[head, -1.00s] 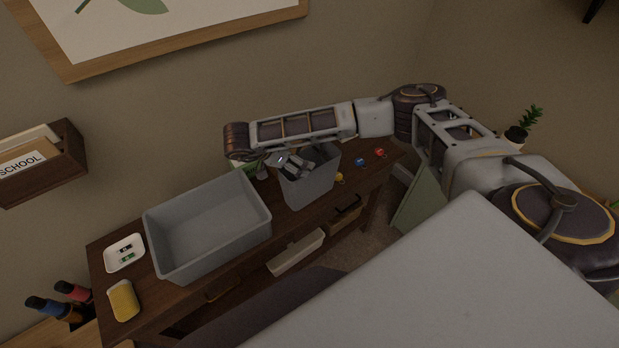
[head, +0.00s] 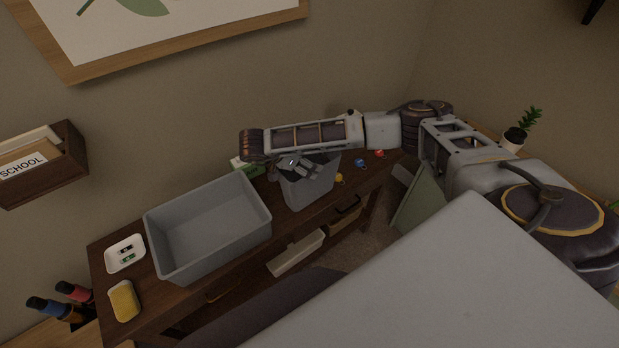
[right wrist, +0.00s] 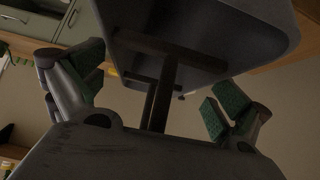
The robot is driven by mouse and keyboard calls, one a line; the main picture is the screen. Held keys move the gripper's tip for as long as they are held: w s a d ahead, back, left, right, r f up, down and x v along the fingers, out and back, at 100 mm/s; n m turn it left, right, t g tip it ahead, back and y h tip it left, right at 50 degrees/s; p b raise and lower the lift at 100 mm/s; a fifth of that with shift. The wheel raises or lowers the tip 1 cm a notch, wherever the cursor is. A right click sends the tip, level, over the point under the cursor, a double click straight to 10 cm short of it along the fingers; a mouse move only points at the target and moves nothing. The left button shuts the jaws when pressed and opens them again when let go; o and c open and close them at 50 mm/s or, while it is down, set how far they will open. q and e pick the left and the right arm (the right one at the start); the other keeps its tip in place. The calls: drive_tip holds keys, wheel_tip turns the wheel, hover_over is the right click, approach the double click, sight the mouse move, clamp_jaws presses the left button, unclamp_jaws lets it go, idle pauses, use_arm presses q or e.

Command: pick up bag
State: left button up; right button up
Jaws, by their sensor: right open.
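A grey, open-topped bag-like container (head: 310,188) stands on the wooden side table, right of a larger grey bin. My right gripper (head: 300,166) is over its top in the head view, covering part of its rim. In the right wrist view my right gripper (right wrist: 156,90) is open, with green-padded fingers apart on either side of a dark post and crossbar that look like a handle. A grey rounded body (right wrist: 225,35), probably the bag, fills the top of that view. I cannot tell whether the fingers touch the handle. My left gripper is not in view.
The large grey bin (head: 207,228) is left of the bag on the table (head: 97,262). A white dish (head: 125,254) and a yellow sponge-like item (head: 124,301) lie at the left end. Small blue (head: 360,163) and red (head: 379,153) items lie right of the bag.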

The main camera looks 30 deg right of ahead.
drive_tip(key=shift+d+f, duration=0.2)
drive_tip(key=shift+d, duration=0.05)
idle(0.3)
drive_tip(key=shift+w, duration=0.1)
drive_tip(key=c, duration=1.3)
drive_tip(key=shift+r, duration=0.15)
drive_tip(key=shift+r, duration=4.8)
